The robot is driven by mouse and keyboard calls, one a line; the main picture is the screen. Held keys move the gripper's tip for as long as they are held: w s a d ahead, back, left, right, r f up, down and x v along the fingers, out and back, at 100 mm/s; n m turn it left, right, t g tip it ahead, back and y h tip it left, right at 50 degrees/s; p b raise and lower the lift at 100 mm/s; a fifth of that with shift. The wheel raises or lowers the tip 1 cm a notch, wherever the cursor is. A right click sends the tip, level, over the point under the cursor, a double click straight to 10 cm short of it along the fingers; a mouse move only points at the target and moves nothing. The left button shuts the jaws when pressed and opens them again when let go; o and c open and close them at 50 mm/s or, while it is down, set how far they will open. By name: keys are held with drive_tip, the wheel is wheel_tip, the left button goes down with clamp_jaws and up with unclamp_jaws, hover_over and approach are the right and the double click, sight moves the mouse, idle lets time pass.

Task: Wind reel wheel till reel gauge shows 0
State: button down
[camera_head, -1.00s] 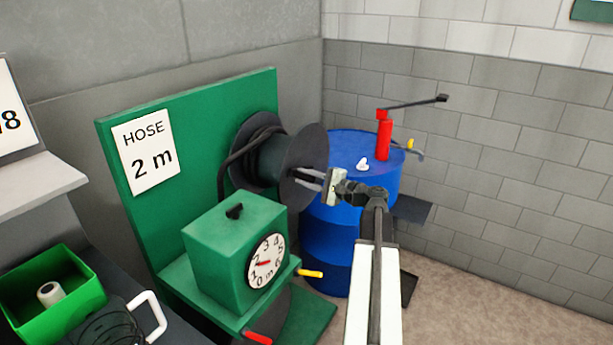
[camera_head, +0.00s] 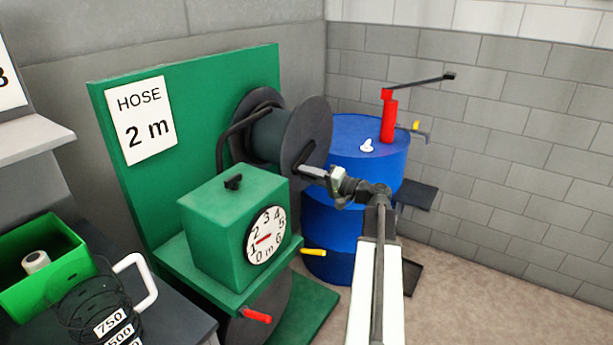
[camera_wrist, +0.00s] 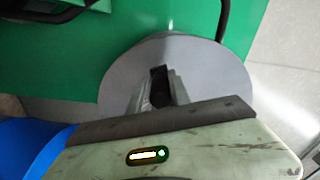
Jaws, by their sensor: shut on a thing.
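The hose reel (camera_head: 268,138) is a dark drum between two dark round flanges on a green upright panel. Its near flange (camera_head: 322,125) is the wheel face, and it also shows as a grey disc in the wrist view (camera_wrist: 215,85). My gripper (camera_head: 308,171) is at the lower part of this flange, shut on a dark handle (camera_wrist: 158,82) between its fingers. The fingers hide part of the handle. The round white reel gauge (camera_head: 274,226) is on a green box. Its red needle points left, between 1 and 2.
A blue drum (camera_head: 352,165) with a red pump (camera_head: 388,120) stands behind my gripper. A green bin (camera_head: 75,275) is at left. Floor is free at right.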

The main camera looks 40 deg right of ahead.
drive_tip(key=shift+d+f, duration=0.25)
drive_tip(key=shift+f, duration=0.1)
idle(0.3)
drive_tip(key=c, duration=1.2)
unclamp_jaws()
drive_tip(key=v, duration=0.7)
drive_tip(key=shift+s, duration=0.3)
drive_tip(key=shift+s+d, duration=0.1)
